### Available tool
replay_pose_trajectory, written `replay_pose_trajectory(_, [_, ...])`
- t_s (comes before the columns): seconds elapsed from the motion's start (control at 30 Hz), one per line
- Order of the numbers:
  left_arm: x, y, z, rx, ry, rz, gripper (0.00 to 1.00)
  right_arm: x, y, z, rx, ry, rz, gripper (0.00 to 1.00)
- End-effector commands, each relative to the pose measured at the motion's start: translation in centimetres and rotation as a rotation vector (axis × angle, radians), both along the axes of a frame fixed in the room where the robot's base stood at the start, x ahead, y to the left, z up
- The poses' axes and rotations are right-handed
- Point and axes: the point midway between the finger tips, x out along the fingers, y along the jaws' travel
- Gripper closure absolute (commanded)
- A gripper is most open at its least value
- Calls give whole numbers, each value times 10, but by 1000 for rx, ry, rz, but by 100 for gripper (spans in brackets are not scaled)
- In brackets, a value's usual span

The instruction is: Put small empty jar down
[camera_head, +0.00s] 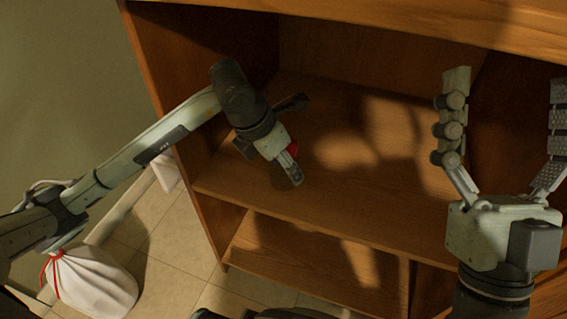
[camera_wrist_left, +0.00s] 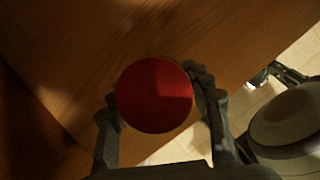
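The small jar shows its round red lid (camera_wrist_left: 154,95) in the left wrist view. In the head view, a bit of the red lid (camera_head: 292,148) shows beside my left gripper (camera_head: 282,163), and the rest is mostly hidden behind the fingers. My left gripper (camera_wrist_left: 158,92) has a finger on each side of the jar and is shut on it. The jar is over the wooden shelf (camera_head: 345,140); I cannot tell whether it touches the board. My right gripper (camera_head: 507,83) is empty and open, with its fingers wide apart and pointing up.
The wooden cabinet has a side wall (camera_head: 165,70) at the left, a top board (camera_head: 400,20) and a lower shelf (camera_head: 300,255). The middle shelf is bare right of my left gripper. A white bag (camera_head: 92,283) with a red tie stands on the tiled floor at lower left.

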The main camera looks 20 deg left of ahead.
Motion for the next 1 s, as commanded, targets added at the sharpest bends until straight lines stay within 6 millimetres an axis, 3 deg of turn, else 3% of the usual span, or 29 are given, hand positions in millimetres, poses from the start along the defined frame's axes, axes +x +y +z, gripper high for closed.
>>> replay_pose_trajectory(0.03, [0,0,0,0,0,0,46,0,0,1,1,-4,-1,13])
replay_pose_trajectory(0.17, [0,0,0,0,0,0,30,0,0,0,0,-3,-1,13])
replay_pose_trajectory(0.53, [0,0,4,0,0,0,30,2,1,1,-5,13,0,13])
replay_pose_trajectory(1.0, [-22,14,68,0,-2,2,30,22,13,-20,-66,210,16,13])
